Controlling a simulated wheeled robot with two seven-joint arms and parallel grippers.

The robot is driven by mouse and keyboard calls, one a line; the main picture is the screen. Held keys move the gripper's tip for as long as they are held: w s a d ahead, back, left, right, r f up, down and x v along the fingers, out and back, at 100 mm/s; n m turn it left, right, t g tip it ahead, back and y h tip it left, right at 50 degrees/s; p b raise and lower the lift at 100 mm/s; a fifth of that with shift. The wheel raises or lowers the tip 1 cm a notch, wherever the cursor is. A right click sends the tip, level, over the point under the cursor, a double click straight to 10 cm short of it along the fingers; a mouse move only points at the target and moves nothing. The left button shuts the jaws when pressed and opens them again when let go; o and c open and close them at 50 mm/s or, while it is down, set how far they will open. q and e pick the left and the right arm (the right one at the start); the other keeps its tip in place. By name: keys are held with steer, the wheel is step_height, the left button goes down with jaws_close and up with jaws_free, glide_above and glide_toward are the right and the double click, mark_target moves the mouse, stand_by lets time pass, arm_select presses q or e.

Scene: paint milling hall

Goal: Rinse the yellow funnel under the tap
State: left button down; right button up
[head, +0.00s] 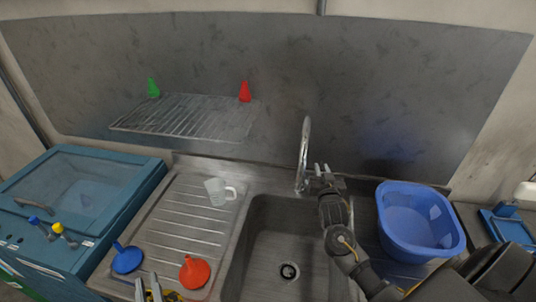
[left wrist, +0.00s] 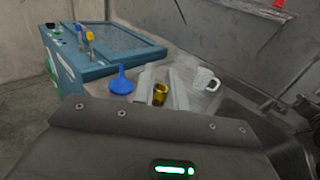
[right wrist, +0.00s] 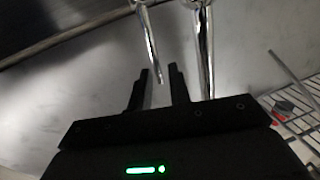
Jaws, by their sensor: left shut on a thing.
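The yellow funnel (left wrist: 160,93) shows between the fingers of my left gripper (left wrist: 162,88) in the left wrist view; the gripper is shut on it. In the head view my left gripper (head: 152,290) is at the bottom edge, over the front of the drainboard, with only a little yellow showing. The chrome tap (head: 304,150) stands behind the sink (head: 270,245). My right gripper (head: 322,174) is beside the tap's lower part. In the right wrist view my right gripper (right wrist: 158,85) is open, its fingers apart before the chrome tap parts (right wrist: 203,50). I see no water running.
A red funnel (head: 194,272), a blue funnel (head: 127,258) and a clear jug (head: 217,191) stand on the ribbed drainboard (head: 175,215). A wire rack (head: 190,117) holds a green and a red funnel (head: 245,92). A blue tub (head: 420,222) stands right of the sink. The basin is empty.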

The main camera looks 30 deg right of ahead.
mark_target(321, 164)
steer(key=x, duration=0.3)
steer(key=shift+d+r+p, duration=0.3)
steer(key=shift+p, duration=0.1)
steer(key=shift+w+d+f, duration=0.15)
steer(key=shift+w, duration=0.25)
steer(key=shift+w+d+f, duration=0.1)
steer(key=shift+w, duration=0.35)
steer(key=shift+s+r, duration=0.1)
steer(key=shift+s, duration=0.05)
steer(key=shift+c, duration=0.5)
jaws_close()
